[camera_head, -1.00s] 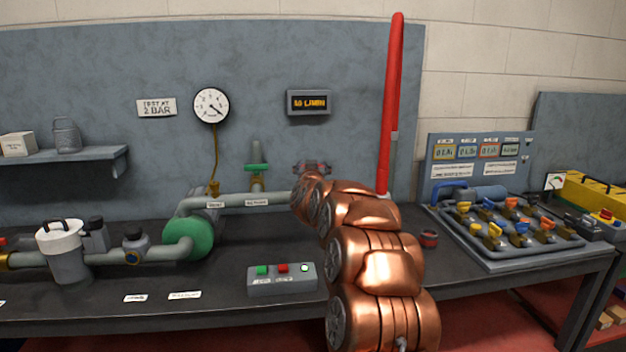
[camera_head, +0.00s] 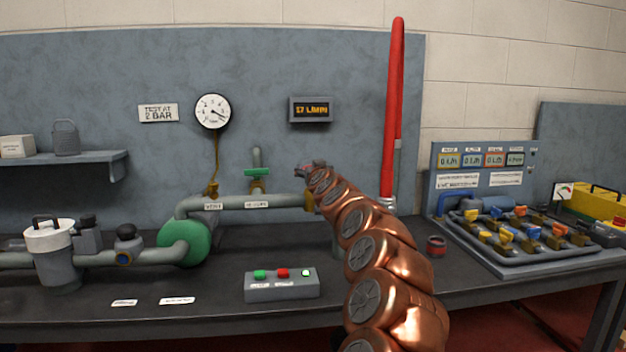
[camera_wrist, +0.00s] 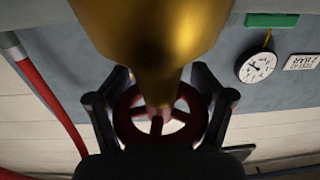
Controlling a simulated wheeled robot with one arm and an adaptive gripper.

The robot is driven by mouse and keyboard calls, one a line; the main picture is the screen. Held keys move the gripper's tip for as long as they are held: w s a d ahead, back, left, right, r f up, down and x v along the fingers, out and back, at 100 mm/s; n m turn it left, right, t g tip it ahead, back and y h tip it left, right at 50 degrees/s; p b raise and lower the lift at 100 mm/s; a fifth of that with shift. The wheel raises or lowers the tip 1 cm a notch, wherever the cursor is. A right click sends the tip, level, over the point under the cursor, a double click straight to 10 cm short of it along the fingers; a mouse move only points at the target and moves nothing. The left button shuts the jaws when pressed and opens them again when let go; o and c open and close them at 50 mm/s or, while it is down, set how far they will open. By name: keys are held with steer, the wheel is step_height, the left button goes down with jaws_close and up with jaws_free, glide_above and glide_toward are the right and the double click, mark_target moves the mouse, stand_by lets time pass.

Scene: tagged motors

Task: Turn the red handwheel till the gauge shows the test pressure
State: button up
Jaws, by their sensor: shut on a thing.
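The red handwheel (camera_wrist: 157,125) fills the lower middle of the wrist view, just below a large brass body (camera_wrist: 150,35). My gripper (camera_wrist: 161,108) has a dark finger on each side of its rim and is shut on it. In the head view, my gripper (camera_head: 312,170) is at the right end of the grey pipe, and my arm hides most of the handwheel. The round white gauge (camera_head: 212,111) hangs on the back panel; its needle points to the lower right, with figures too small to read. A sign (camera_head: 158,113) beside it reads TEST AT 2 BAR.
A flow display (camera_head: 311,110) reads about 57 L/MIN. A green-handled valve (camera_head: 257,172) stands close left of my gripper. A tall red hose (camera_head: 392,110) rises to the right. A button box (camera_head: 281,284) sits at the bench front.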

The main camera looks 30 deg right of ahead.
steer(key=shift+a+n+t+y+b, duration=0.15)
steer(key=shift+n+y+b, duration=0.3)
steer(key=shift+b, duration=0.55)
steer(key=shift+n+t+y+b, duration=0.15)
steer(key=shift+n+y+b, duration=0.1)
steer(key=shift+y+b, duration=0.55)
steer(key=shift+b, duration=0.35)
steer(key=shift+a+n+y+b, duration=0.1)
steer(key=shift+n+y+b, duration=0.3)
steer(key=shift+y+b, duration=0.05)
steer(key=shift+n+y, duration=0.6)
steer(key=shift+y, duration=0.3)
